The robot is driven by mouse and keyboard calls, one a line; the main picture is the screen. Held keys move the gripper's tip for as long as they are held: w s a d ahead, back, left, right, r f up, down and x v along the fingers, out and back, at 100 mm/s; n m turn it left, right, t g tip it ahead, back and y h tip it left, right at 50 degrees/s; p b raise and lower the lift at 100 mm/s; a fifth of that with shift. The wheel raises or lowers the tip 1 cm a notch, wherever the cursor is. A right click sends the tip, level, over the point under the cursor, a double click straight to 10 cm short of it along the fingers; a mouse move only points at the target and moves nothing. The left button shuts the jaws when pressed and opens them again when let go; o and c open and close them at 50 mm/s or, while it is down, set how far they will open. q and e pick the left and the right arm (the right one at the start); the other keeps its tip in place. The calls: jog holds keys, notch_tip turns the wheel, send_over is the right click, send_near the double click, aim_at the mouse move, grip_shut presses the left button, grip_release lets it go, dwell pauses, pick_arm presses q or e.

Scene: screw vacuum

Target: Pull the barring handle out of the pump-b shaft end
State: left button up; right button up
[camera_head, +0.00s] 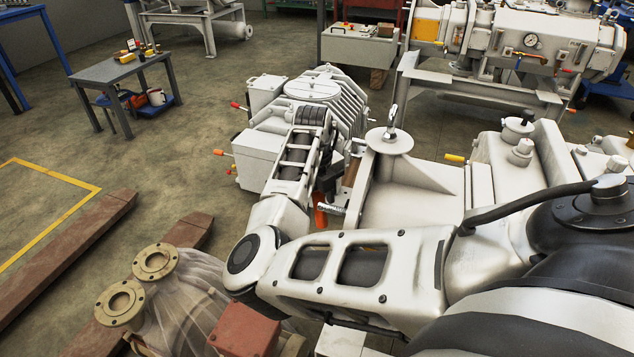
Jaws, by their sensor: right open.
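My right arm comes in from the right, bends at the elbow and reaches up the picture to the ribbed white pump (345,100). My right gripper (328,188) is open, small and dark, beside the pump's near side. It is partly hidden by my own forearm. An orange grip (320,215) shows just below the gripper, with a short metal piece beside it. It may be the barring handle, but I cannot tell for sure. The shaft end and any contact between gripper and handle are hidden. My left gripper is not in view.
A white frame with a round flange (389,141) stands right of the gripper. A wrapped machine with two flanged ports (155,262) stands at the lower left, near brown beams (70,245). A grey table (122,70) stands behind. Open floor lies left of the pump.

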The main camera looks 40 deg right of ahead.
jog(key=shift+f, duration=0.25)
grip_shut()
jog(key=w, duration=0.1)
jog(key=w+a, duration=0.1)
jog(key=w, duration=0.1)
jog(key=w+a+b, duration=0.1)
jog(key=shift+w, duration=0.15)
dwell(0.6)
jog(key=shift+w+a+b, duration=0.3)
jog(key=shift+w+a, duration=0.15)
jog(key=shift+w, duration=0.3)
